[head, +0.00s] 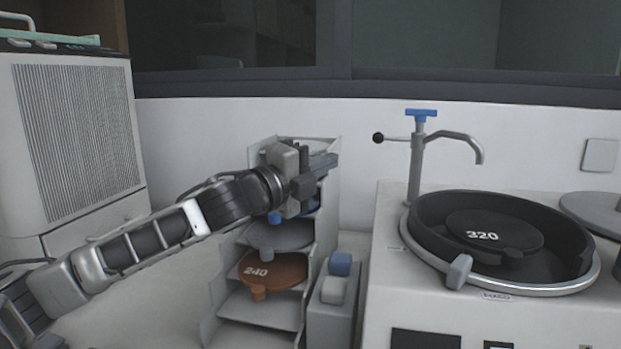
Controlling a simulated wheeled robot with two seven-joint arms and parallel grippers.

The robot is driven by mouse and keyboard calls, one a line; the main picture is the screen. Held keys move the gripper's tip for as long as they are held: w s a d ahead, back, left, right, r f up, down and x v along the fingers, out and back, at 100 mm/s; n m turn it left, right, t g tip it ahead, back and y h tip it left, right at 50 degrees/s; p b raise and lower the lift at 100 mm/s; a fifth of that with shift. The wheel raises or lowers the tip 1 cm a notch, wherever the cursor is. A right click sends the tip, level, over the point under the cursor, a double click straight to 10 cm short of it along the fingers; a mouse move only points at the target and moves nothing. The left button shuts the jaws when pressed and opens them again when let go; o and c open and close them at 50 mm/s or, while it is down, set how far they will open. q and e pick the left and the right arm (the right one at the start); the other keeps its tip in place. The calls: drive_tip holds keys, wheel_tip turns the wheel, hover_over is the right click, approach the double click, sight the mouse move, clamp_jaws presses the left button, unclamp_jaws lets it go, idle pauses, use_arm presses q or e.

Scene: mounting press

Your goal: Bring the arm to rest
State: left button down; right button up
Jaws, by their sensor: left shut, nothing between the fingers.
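My left arm reaches in from the lower left. My left gripper (318,174) is shut and empty, with its fingers pointing right. It is in front of the upper part of a white shelf rack (213,293) and hides part of its top shelves. I cannot tell whether it touches the rack. My right gripper is not in view.
The rack holds a brown disc marked 240 (279,273) and a grey disc (280,236). A grinding machine (384,270) with a black disc marked 320 (485,222) and a tap (417,160) stands at right. A box-like unit (78,140) stands at left.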

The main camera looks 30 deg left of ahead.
use_arm(q)
drive_tip(key=shift+s+a+f+b, duration=0.1)
drive_tip(key=shift+s+a+b, duration=0.2)
drive_tip(key=shift+s, duration=0.25)
drive_tip(key=shift+s+a+b, duration=0.2)
drive_tip(key=shift+s+a, duration=0.05)
drive_tip(key=shift+s, duration=0.25)
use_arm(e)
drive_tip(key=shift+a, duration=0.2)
